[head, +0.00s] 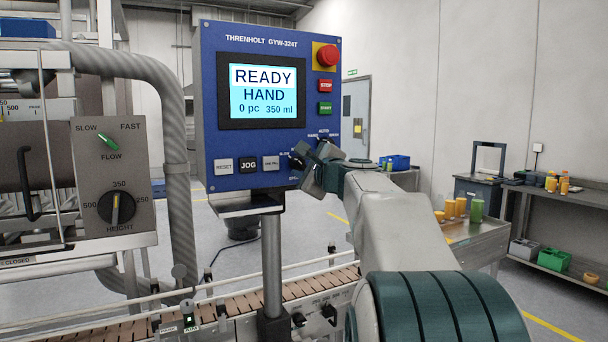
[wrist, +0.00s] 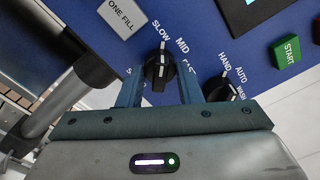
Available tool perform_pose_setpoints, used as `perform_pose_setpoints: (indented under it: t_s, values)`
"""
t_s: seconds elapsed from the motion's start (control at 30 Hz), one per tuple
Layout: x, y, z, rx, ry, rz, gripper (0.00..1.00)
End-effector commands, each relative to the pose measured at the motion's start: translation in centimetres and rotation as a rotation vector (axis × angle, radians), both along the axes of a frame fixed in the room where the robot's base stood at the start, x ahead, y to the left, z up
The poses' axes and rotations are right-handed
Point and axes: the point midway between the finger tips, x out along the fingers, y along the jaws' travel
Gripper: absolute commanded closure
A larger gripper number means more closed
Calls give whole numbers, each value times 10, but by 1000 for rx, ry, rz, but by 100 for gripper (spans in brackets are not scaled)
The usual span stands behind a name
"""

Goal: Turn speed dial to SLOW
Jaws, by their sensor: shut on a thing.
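The black speed dial (wrist: 160,70) sits on the blue panel, with SLOW, MID and FAST printed around it in the wrist view. Its white pointer line points up in that view, toward the SLOW lettering. My gripper (wrist: 160,82) is shut on the dial, with one blue-grey finger on each side. In the head view my gripper (head: 307,168) is at the lower right of the control panel (head: 212,110) and hides most of the dial. The lower part of the dial is hidden by my gripper in the wrist view.
A second black dial (wrist: 219,88), marked HAND, AUTO and WASH, is close beside my right finger in the wrist view. The ONE FILL button (wrist: 122,16) and green START button (wrist: 286,53) are nearby. A conveyor (head: 240,303) runs below the panel.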

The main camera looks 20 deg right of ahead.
Motion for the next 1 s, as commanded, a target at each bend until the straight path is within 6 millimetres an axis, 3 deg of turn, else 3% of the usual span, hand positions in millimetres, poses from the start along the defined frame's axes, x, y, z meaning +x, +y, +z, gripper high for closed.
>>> perform_pose_setpoints:
  t_s: [0.5,0.53,0.6,1.0]
  values:
    - [0,0,-1,-24,1,0,91]
    - [0,0,-1,-24,1,0,65]
    - [0,0,-1,-24,1,0,46]
    - [-6,0,0,-23,-2,-1,46]
